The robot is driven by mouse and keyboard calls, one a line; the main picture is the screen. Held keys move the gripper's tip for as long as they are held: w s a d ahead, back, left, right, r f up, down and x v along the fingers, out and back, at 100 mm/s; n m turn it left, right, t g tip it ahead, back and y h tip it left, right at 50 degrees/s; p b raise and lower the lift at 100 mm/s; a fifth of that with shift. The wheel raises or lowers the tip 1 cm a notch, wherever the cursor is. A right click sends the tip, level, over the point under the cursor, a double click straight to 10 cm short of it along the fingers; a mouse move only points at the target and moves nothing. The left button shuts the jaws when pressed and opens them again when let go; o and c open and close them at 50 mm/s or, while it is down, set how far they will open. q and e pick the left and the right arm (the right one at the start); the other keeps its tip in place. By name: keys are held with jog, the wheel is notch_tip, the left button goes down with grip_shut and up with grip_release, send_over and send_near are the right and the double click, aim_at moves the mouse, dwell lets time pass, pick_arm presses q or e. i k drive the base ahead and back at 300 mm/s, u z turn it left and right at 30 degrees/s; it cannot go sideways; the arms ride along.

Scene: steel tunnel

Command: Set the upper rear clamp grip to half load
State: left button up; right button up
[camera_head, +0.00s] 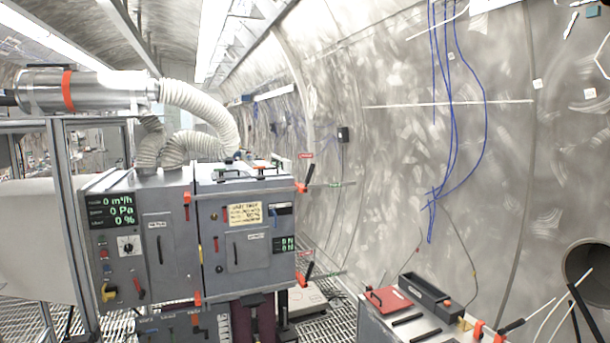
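A grey cabinet (205,275) stands at left centre. At its upper right edge is an orange clamp grip (301,187) with a dark lever slanting up and right. A similar lower clamp grip (302,277) sits at the lower right edge. I cannot tell for sure which one is the rear grip. A small display (284,244) on the cabinet front appears to read 0 N on two lines. Neither of my grippers is in view.
A left panel display (111,211) reads 0 m³/h, 0 Pa and 0 %. A white hose (205,105) arches above the cabinet. A bench (375,328) at lower right carries a red box (388,300) and a black tray (430,296). Grating floor (330,325) shows between them.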

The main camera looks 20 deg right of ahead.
aim_at(311, 166)
jog(key=u, duration=0.7)
jog(key=i, duration=0.7)
jog(key=z, duration=1.8)
